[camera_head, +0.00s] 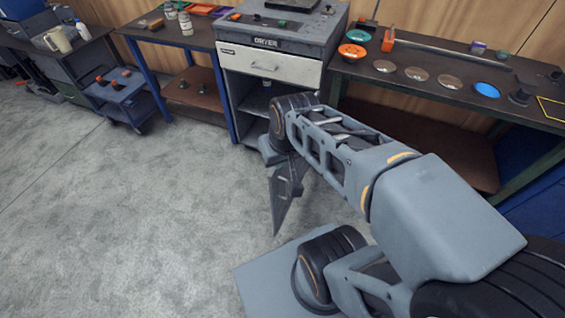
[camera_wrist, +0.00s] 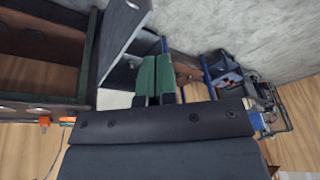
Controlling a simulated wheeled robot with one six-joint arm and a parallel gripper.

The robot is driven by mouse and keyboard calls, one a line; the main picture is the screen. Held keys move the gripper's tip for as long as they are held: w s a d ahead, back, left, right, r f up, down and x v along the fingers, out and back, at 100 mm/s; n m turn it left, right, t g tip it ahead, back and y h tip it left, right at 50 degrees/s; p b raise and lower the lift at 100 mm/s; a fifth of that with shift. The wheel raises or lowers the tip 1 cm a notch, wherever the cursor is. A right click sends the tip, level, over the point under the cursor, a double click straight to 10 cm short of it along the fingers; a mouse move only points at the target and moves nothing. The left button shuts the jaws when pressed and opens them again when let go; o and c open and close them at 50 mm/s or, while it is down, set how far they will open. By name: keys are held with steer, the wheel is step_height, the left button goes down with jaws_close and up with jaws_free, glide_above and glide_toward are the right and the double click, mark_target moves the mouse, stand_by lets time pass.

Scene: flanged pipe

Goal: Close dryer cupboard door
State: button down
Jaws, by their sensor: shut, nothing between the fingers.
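The dryer (camera_head: 270,45) stands against the wall with a pale drawer front labelled DRYER above an open cupboard (camera_head: 248,100); a shelf shows inside. A dark grey panel (camera_head: 281,208), which looks like the cupboard door swung out towards me, shows below my wrist, partly hidden by my arm. In the wrist view the grey door panel (camera_wrist: 120,38) stands left of my gripper (camera_wrist: 158,78). Its green fingers are together and empty, close beside the panel; I cannot tell whether they touch.
A workbench (camera_head: 450,75) with discs and small parts stands right of the dryer. A blue-legged table (camera_head: 175,38) stands to the left, with a blue trolley (camera_head: 120,95) further left. The grey floor (camera_head: 130,210) in front is clear.

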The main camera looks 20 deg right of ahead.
steer(key=w+d+f+m+t+y+b, duration=0.1)
steer(key=w+d+f+m+y+b, duration=0.2)
steer(key=d+f, duration=0.4)
steer(key=w+d+f+m+t+y+b, duration=0.1)
steer(key=w+d+f+m+b, duration=0.2)
steer(key=d+f+b, duration=0.45)
steer(key=w+d+f+m+t+y+b, duration=0.2)
steer(key=w+d+f+m, duration=0.15)
steer(key=f, duration=0.55)
steer(key=w+r+x, duration=0.1)
steer(key=x, duration=1.1)
steer(key=shift+w+b, duration=0.45)
steer(key=shift+d+r, duration=0.1)
